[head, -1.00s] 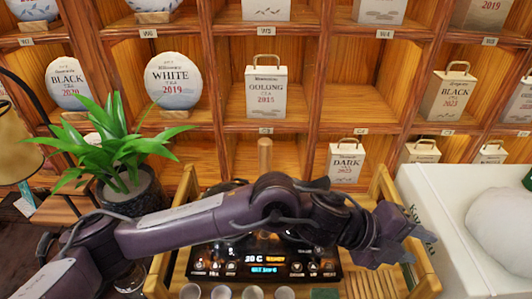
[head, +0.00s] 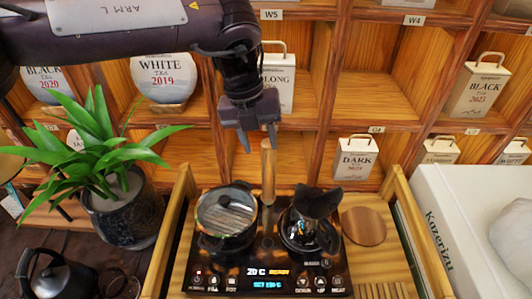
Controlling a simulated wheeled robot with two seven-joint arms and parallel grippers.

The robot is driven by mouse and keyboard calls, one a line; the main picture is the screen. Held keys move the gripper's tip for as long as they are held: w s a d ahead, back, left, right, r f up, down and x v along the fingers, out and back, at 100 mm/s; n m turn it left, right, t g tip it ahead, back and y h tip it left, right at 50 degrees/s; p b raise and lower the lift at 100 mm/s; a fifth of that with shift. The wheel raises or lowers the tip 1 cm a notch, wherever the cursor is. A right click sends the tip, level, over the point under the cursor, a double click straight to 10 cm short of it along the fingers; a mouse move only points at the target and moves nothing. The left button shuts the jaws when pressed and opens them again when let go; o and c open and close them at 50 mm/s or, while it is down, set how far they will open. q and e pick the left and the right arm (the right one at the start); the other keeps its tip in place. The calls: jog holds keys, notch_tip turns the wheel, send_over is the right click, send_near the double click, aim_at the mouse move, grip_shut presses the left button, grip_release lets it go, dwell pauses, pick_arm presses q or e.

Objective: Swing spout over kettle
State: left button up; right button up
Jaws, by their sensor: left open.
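A dark cooker (head: 265,277) with a lit panel reading 20 °C stands on the wooden tray. On its left side sits a round pot with a glass lid (head: 226,212). On its right side is a dark glass vessel (head: 308,238) with a black, flared piece (head: 318,201) above it; I cannot tell whether that piece is attached. An upright wooden post (head: 268,172) rises between them at the back; I cannot make out a spout clearly. My left gripper (head: 258,146) points down, open, its fingers about the post's top; contact is unclear. My right gripper is not in view.
A dark kettle (head: 58,277) stands at the lower left. A potted plant (head: 122,215) is left of the tray. A round wooden disc (head: 364,226) lies on the right of the tray. A white box (head: 455,235) is farther right; shelves with tea packages stand behind.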

aim_at(268, 169)
pick_arm(q)
jog(key=shift+s+d+f+p, duration=0.2)
jog(key=shift+s+f, duration=0.25)
jog(key=shift+s, duration=0.05)
jog(key=shift+s+d+f+p, duration=0.15)
jog(key=shift+s+f+p, duration=0.05)
jog(key=shift+s+f, duration=0.3)
jog(key=f, duration=0.3)
jog(key=shift+d+f+p, duration=0.15)
jog(key=shift+d+p, duration=0.2)
jog(key=shift+p, duration=0.05)
jog(key=shift+w+f, duration=0.1)
jog(key=shift+f, duration=0.25)
jog(key=c, duration=0.9)
jog(key=shift+d, duration=0.1)
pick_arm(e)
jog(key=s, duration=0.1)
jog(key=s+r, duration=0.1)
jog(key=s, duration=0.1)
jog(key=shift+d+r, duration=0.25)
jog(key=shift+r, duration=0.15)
